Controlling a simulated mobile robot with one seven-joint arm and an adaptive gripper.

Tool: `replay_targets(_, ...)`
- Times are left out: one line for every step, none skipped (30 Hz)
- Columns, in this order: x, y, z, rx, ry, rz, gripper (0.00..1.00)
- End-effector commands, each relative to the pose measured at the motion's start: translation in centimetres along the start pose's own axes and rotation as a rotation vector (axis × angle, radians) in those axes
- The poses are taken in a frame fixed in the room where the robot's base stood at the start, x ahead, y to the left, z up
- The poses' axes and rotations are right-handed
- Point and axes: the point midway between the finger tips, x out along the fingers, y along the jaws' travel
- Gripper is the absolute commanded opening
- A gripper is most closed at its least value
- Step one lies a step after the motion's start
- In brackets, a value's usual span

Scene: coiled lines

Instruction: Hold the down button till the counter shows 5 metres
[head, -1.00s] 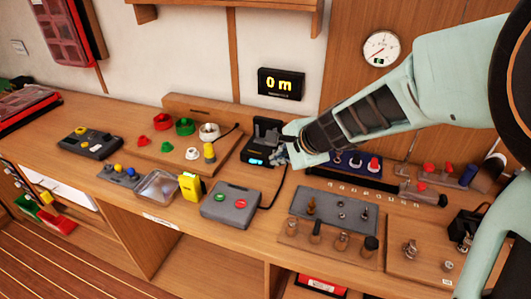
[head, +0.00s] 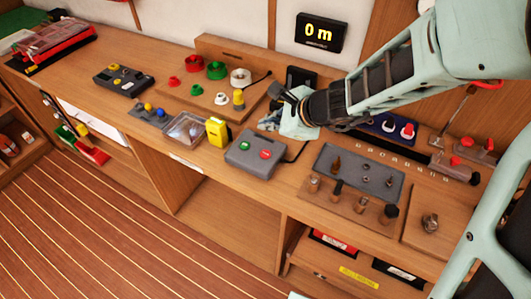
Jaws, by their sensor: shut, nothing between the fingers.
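The counter (head: 318,33) is a black display on the back wall reading "0 m" in yellow. A grey box (head: 254,166) on the bench carries a green button (head: 244,147) and a red button (head: 266,154); a black cable leaves its right side. Any up or down marks on the buttons are too small to read. My gripper (head: 275,92) is shut and empty. It shows above and behind the grey box, apart from both buttons, and points left. Behind it stands a black device (head: 299,76), partly hidden by my gripper and arm.
A yellow block (head: 217,132) and a clear tray (head: 186,130) stand left of the grey box. A grey plate with small fittings (head: 358,172) lies to its right. Coloured rings and knobs sit on a wooden board (head: 200,105) behind. Open floor lies in front.

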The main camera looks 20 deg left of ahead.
Motion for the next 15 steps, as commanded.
replay_targets(0.5, 0.4, -0.3, 0.000, 0.000, 0.001, 0.00)
replay_targets(0.6, 0.5, -0.5, 0.000, 0.000, 0.001, 0.00)
replay_targets(0.9, 0.7, -0.7, 0.001, 0.000, 0.001, 0.00)
replay_targets(1.2, 0.9, -0.8, 0.001, 0.000, 0.001, 0.00)
replay_targets(1.4, 1.1, -1.0, 0.001, 0.000, 0.001, 0.00)
replay_targets(1.8, 1.3, -1.3, 0.002, 0.000, 0.001, 0.00)
replay_targets(2.1, 1.6, -1.5, 0.002, 0.000, 0.001, 0.00)
replay_targets(2.4, 1.8, -1.7, 0.001, 0.000, 0.001, 0.00)
replay_targets(2.8, 2.1, -2.0, 0.001, 0.000, 0.001, 0.00)
replay_targets(3.1, 2.3, -2.3, 0.000, 0.000, 0.002, 0.00)
replay_targets(3.4, 2.5, -2.5, 0.001, 0.000, 0.002, 0.00)
replay_targets(3.8, 2.8, -2.8, 0.001, 0.000, 0.001, 0.00)
replay_targets(4.1, 3.1, -3.0, 0.001, 0.000, 0.001, 0.00)
replay_targets(4.4, 3.3, -3.2, 0.001, 0.000, 0.001, 0.00)
replay_targets(4.7, 3.5, -3.5, 0.000, 0.000, 0.000, 0.00)
